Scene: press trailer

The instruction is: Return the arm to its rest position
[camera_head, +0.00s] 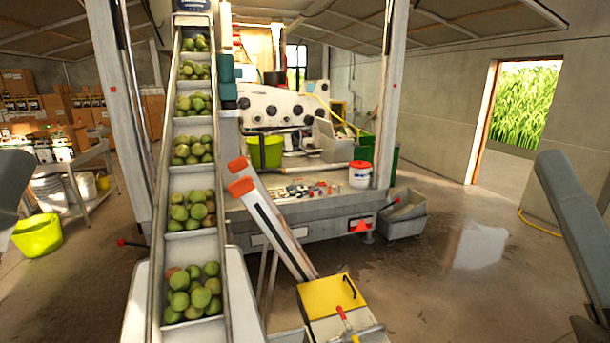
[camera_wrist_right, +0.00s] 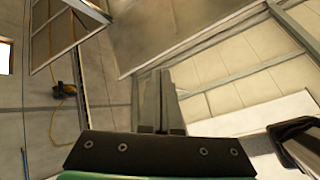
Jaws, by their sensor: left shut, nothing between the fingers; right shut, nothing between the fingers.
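My right arm (camera_head: 575,225) hangs at the right edge of the head view, apart from the machinery. Its fingertips cannot be made out there. In the right wrist view, the two narrow grey fingers of my right gripper (camera_wrist_right: 159,102) stand side by side, shut, with nothing held. Behind them are wall and ceiling panels. At the left edge of the head view only a dark grey piece of my left arm (camera_head: 12,185) shows; its gripper is out of the picture.
A conveyor (camera_head: 160,215) carrying green fruit rises at centre left. A yellow-topped box (camera_head: 325,297) with a red-handled lever stands at the front. A white bucket with a red lid (camera_head: 360,174) sits on the trailer bed. The floor (camera_head: 480,285) at right is open, near a doorway (camera_head: 520,115).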

